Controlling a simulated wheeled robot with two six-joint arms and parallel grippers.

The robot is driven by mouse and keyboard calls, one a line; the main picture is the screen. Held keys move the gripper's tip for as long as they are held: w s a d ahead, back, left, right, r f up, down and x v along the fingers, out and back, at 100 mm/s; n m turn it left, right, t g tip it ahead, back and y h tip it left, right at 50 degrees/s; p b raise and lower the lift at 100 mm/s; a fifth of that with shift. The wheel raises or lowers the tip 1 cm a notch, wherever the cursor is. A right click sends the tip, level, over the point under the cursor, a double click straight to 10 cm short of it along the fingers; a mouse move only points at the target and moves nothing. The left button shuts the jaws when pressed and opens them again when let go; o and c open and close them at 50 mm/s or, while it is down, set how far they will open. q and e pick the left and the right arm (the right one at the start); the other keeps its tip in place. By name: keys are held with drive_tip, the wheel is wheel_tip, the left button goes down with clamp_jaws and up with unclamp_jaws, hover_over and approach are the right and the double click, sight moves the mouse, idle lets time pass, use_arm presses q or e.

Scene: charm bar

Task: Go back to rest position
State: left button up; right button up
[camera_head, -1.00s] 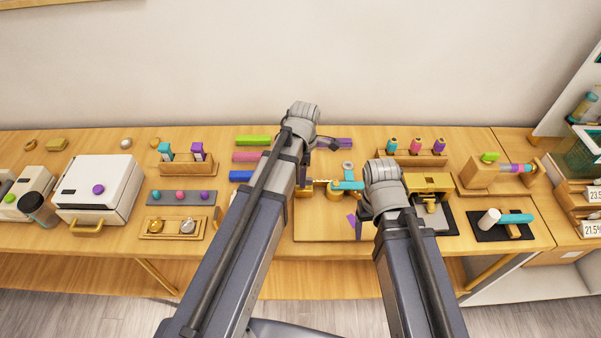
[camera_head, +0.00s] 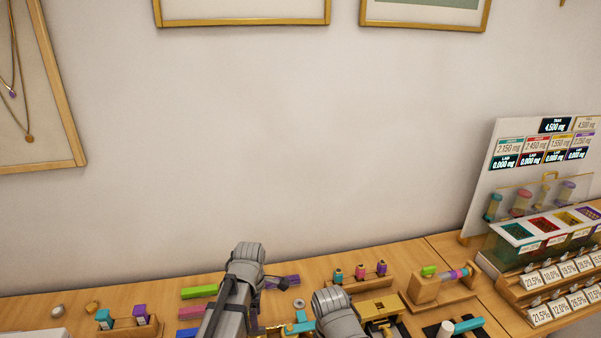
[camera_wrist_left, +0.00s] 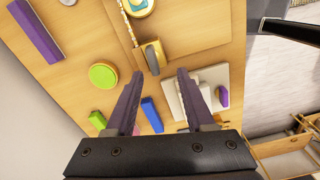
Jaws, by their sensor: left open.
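My left arm comes up at the bottom of the head view, its grey wrist (camera_head: 246,262) above the back of the wooden table. In the left wrist view my left gripper (camera_wrist_left: 158,84) is open, its two dark purple fingers apart with nothing held between them. My right arm's grey wrist (camera_head: 338,310) shows at the bottom of the head view. The right gripper's fingers are hidden there.
A green bar (camera_head: 198,291) lies left of my left arm. A bottle rack (camera_head: 363,284) and a wooden stand (camera_head: 438,290) stand to the right. A display panel (camera_head: 530,165) rises at far right. In the wrist view, a purple bar (camera_wrist_left: 35,32) and green disc (camera_wrist_left: 103,75) lie below.

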use_arm(q)
drive_tip(key=s+d+f+m+b, duration=0.1)
drive_tip(key=s+d+m, duration=0.4)
drive_tip(key=m, duration=0.6)
drive_tip(key=s+d+f+m+y+b, duration=0.1)
drive_tip(key=s+d+m, duration=0.4)
drive_tip(key=s+m, duration=0.3)
drive_tip(key=m, duration=0.3)
drive_tip(key=shift+f+b, duration=0.3)
